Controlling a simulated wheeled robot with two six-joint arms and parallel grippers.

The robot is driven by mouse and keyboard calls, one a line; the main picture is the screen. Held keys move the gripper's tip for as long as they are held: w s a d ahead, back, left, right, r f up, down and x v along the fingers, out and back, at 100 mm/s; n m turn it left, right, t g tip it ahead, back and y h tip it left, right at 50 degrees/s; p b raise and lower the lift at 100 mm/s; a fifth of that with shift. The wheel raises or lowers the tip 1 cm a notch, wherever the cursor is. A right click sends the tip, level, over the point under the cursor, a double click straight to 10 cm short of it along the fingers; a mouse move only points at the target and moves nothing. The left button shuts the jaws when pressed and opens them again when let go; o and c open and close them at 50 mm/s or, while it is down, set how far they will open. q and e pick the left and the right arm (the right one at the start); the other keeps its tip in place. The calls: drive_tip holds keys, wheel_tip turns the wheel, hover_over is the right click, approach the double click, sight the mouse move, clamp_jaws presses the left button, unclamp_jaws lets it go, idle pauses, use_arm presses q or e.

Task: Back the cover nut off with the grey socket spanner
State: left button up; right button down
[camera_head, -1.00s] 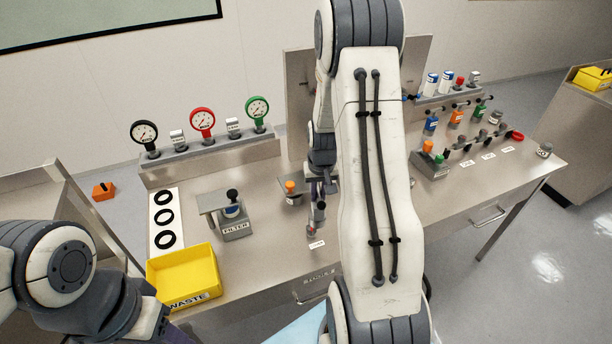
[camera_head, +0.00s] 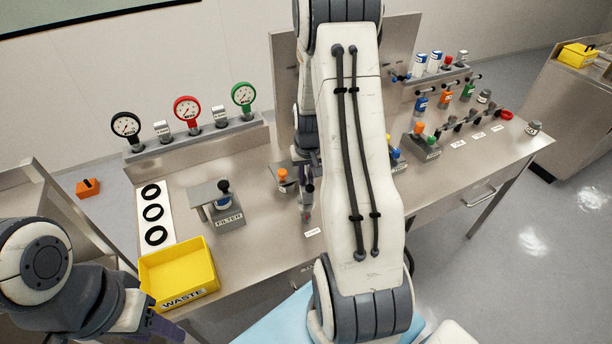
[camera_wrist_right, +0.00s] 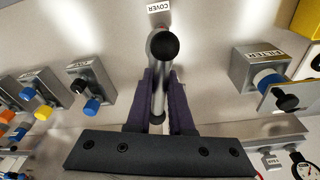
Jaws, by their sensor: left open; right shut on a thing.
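My right gripper (camera_wrist_right: 160,100) is shut on the grey socket spanner (camera_wrist_right: 158,75), which stands between its two purple fingers in the right wrist view. A black ball knob (camera_wrist_right: 165,46) shows on the spanner's near side. The COVER label (camera_wrist_right: 159,6) lies just beyond it on the bench. In the head view my right gripper (camera_head: 307,187) is over the middle of the bench, behind the small label near the front edge. The cover nut cannot be made out; the spanner and gripper hide that spot. My left gripper (camera_head: 168,332) is open and only partly in view at lower left, away from the bench's middle.
The filter block (camera_head: 228,219) and yellow WASTE bin (camera_head: 181,292) stand left of my right gripper. Gauges (camera_head: 187,110) line a back rail. Blocks with coloured knobs (camera_head: 420,142) stand to the right. The bench front between bin and label is clear.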

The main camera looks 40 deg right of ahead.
sight(306, 193)
drive_tip(key=shift+f+b, duration=2.6)
drive_tip(key=shift+f, duration=0.9)
drive_tip(key=shift+n+b, duration=0.3)
drive_tip(key=shift+n, duration=0.3)
drive_tip(key=shift+n, duration=0.3)
drive_tip(key=shift+n+y+b, duration=0.5)
drive_tip(key=shift+n+b, duration=2.3)
drive_tip(key=shift+b, duration=0.05)
drive_tip(key=shift+w+n+y+b, duration=0.1)
drive_tip(key=shift+n+y+b, duration=0.2)
drive_tip(key=shift+n+b, duration=1.3)
drive_tip(key=shift+n, duration=1.1)
drive_tip(key=shift+r, duration=0.15)
